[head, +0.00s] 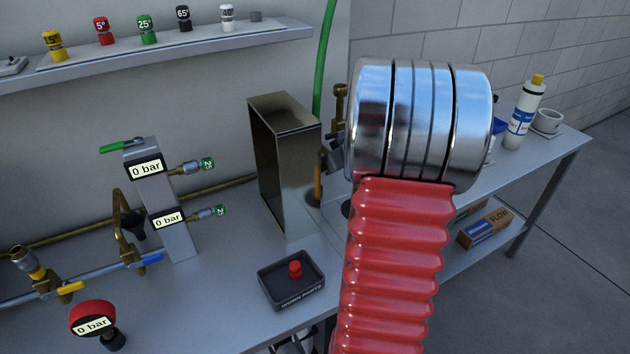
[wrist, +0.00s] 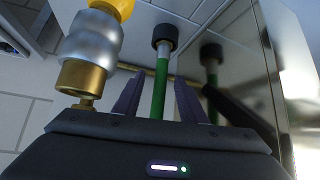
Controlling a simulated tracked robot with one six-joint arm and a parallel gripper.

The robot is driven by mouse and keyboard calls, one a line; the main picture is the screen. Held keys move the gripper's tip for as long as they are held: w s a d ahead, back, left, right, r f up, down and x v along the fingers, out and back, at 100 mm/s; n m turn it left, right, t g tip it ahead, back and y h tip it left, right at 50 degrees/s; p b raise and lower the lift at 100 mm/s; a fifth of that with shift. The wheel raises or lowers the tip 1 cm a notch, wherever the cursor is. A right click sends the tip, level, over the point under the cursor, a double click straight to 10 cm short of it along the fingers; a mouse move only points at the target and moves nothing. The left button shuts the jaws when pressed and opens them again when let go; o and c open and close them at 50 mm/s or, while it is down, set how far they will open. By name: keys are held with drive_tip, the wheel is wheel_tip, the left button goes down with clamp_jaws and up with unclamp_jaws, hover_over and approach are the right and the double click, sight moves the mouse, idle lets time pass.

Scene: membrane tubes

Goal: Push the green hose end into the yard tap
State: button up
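In the wrist view a green hose (wrist: 160,85) with a black end (wrist: 165,36) runs up between the two dark fingers of my gripper (wrist: 158,92). A gap shows on each side of the hose, so the gripper looks open around it. A brass and ribbed silver fitting (wrist: 90,45) with a yellow top stands close on the left. In the head view a green hose (head: 322,60) hangs down behind the steel box, beside a brass fitting (head: 340,103). My chrome and red arm links hide most of my gripper there. I cannot tell which fitting is the yard tap.
The tall steel box (head: 284,160) stands close to my gripper; its shiny side (wrist: 255,60) fills the right of the wrist view and mirrors the hose. A black tray (head: 290,300) with a red part sits in front. Gauges and valves (head: 160,190) stand left.

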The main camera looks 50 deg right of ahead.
drive_tip(key=shift+x, duration=1.75)
drive_tip(key=shift+a, duration=0.1)
drive_tip(key=shift+c, duration=0.7)
clamp_jaws()
